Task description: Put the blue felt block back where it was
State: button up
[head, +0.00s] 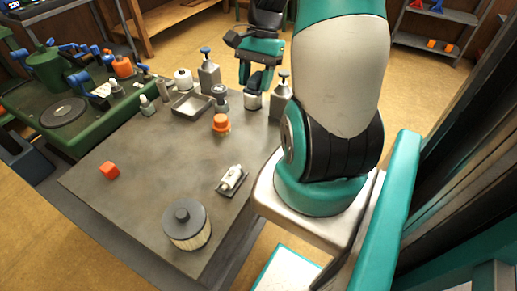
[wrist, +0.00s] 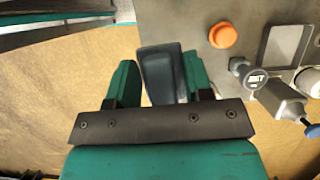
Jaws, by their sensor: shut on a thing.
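A dark slate-blue block (wrist: 162,75), which I take to be the blue felt block, sits between the two teal fingers of my gripper (wrist: 160,88) in the wrist view. Its far end sticks out past the fingertips. My gripper (head: 259,78) is shut on it and held up near the far right edge of the grey table (head: 150,155) in the head view. The block is hard to make out there among the dark gripper parts. The wrist view shows tan floor behind the block, with the table to its right.
Bottles with blue knobs (head: 208,75), a metal tray (head: 190,105) and an orange-capped part (head: 221,124) crowd the far side. The table's middle is clear.

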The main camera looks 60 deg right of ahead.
aim_at(256, 148)
jog(key=shift+s+f, duration=0.15)
jog(key=shift+s, duration=0.2)
jog(key=shift+m, duration=0.3)
notch_tip(256, 148, down, 19)
jog(key=shift+f+b, duration=0.15)
jog(key=shift+b, duration=0.4)
jog(key=shift+f, duration=0.2)
jog(key=o, duration=1)
jog(key=shift+c, duration=0.2)
jog(key=shift+r, duration=0.15)
